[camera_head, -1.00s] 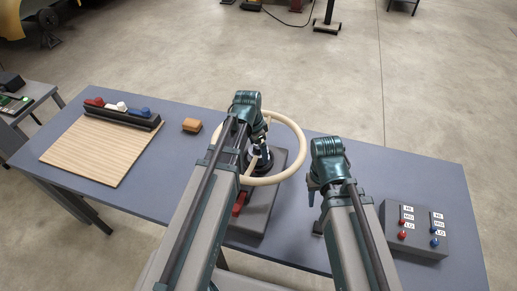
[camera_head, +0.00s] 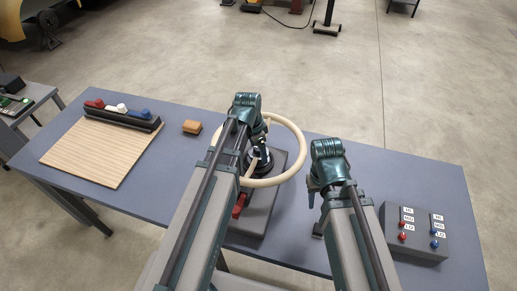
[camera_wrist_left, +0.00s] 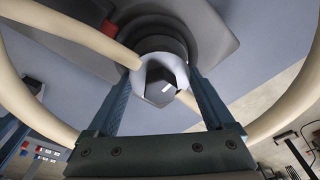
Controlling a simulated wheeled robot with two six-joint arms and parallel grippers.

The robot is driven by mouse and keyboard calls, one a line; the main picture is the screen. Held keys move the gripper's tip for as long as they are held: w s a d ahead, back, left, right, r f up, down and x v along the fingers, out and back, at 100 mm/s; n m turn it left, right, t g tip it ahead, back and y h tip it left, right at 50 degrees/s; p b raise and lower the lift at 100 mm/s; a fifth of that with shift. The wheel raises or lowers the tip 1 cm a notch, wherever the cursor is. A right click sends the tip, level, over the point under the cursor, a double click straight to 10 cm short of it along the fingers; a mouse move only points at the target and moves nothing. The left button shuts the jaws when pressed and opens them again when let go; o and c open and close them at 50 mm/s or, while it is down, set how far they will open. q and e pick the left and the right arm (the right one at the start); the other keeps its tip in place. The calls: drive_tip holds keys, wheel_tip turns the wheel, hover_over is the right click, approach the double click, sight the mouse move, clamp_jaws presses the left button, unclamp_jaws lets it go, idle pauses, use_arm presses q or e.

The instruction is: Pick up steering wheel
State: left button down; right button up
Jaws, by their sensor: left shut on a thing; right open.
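The steering wheel is a cream ring (camera_head: 303,140) with spokes, set above a dark grey base (camera_head: 286,178) on the table. Its rim and spokes also show close up in the left wrist view (camera_wrist_left: 92,32). My left gripper (camera_head: 262,150) is at the wheel's middle, inside the rim. In the left wrist view its two fingers (camera_wrist_left: 160,84) are shut on the hub, one on each side of a pale collar. My left arm hides part of the rim and base. My right gripper (camera_head: 315,196) is open and empty over the table, right of the wheel.
A ribbed wooden board (camera_head: 95,153) and a dark strip with red, white and blue knobs (camera_head: 125,121) lie at the left. A small tan block (camera_head: 192,127) sits near the back edge. A grey switch box (camera_head: 415,238) stands at the right. The table's back right is clear.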

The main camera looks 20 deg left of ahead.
use_arm(q)
drive_tip(key=shift+r, duration=0.15)
wheel_tip(320, 180, up, 10)
drive_tip(key=p, duration=1)
wheel_tip(320, 180, down, 7)
drive_tip(key=b, duration=0.6)
drive_tip(key=shift+r, duration=0.2)
drive_tip(key=shift+a, duration=0.1)
